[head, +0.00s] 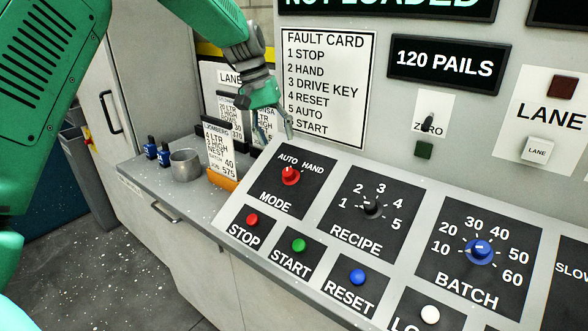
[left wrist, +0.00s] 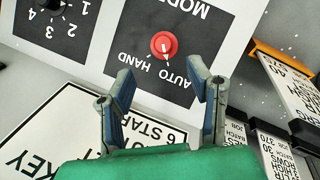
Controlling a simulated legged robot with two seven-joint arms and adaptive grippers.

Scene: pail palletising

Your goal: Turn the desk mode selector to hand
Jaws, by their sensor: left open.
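The mode selector (head: 290,177) is a red knob on a black plate of the sloping desk, labelled AUTO and HAND. Its white mark appears to point toward AUTO. It also shows, upside down, in the left wrist view (left wrist: 163,45). My left gripper (head: 274,130) hangs above and behind the knob, near the back of the desk, and touches nothing that I can see. In the left wrist view the open fingers (left wrist: 163,82) stand apart, with the knob ahead between and beyond their tips. My right gripper is in neither view.
Beside the selector are the recipe knob (head: 372,206), blue batch knob (head: 481,250), and the stop (head: 252,220), start (head: 299,245) and reset (head: 357,277) buttons. Job cards (head: 219,151) and a metal cup (head: 185,165) stand left. The fault card (head: 327,88) is on the wall behind.

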